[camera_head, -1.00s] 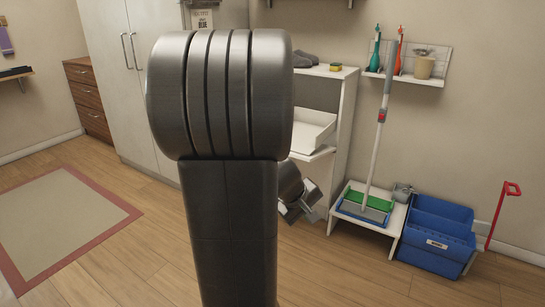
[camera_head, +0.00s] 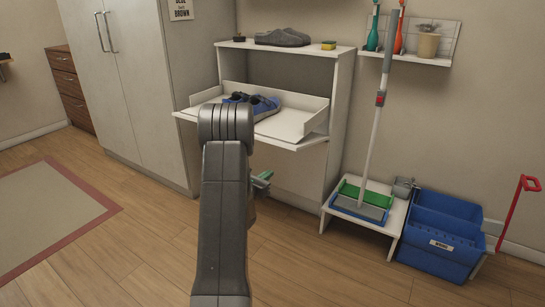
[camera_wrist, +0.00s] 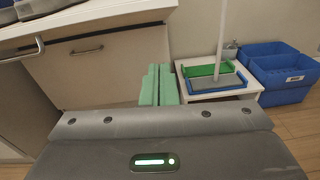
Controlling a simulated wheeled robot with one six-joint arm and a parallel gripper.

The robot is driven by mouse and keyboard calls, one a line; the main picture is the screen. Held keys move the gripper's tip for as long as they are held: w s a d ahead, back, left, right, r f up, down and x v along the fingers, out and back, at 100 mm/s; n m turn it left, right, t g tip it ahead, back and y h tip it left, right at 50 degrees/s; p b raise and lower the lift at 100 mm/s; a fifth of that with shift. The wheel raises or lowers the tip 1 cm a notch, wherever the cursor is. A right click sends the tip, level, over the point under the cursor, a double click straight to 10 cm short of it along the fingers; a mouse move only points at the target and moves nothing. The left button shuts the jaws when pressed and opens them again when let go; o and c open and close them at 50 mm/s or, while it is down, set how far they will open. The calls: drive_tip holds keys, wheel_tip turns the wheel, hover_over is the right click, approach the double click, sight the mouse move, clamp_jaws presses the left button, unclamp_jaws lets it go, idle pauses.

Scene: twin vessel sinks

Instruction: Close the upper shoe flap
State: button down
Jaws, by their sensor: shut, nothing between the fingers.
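The white shoe cabinet (camera_head: 343,110) stands against the wall. Its upper flap (camera_head: 290,138) is tipped out and open, with raised side walls and a pair of blue shoes (camera_head: 262,105) lying on it. The flap's edge shows at the top left of the wrist view (camera_wrist: 110,16). Below it, the lower front (camera_wrist: 105,68) with a bar handle (camera_wrist: 87,49) looks closed. My gripper (camera_head: 264,180) is below the open flap, in front of the lower front, partly hidden by my arm. In the wrist view its green fingers (camera_wrist: 158,84) are together and empty.
Grey shoes (camera_head: 283,37) and a yellow sponge (camera_head: 328,45) lie on the cabinet top. To the right are a low white stand (camera_head: 388,226) with a mop (camera_head: 376,130), and blue bins (camera_head: 440,235). A tall cabinet (camera_head: 130,80) stands left. The floor in front is clear.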

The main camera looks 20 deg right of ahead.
drive_tip(key=w+d+r+b, duration=0.2)
drive_tip(key=w+d+b, duration=0.1)
drive_tip(key=w+d, duration=0.4)
drive_tip(key=shift+w+d+r+n+t+b, duration=0.3)
drive_tip(key=shift+w+d+r+n, duration=0.1)
drive_tip(key=shift+d, duration=0.15)
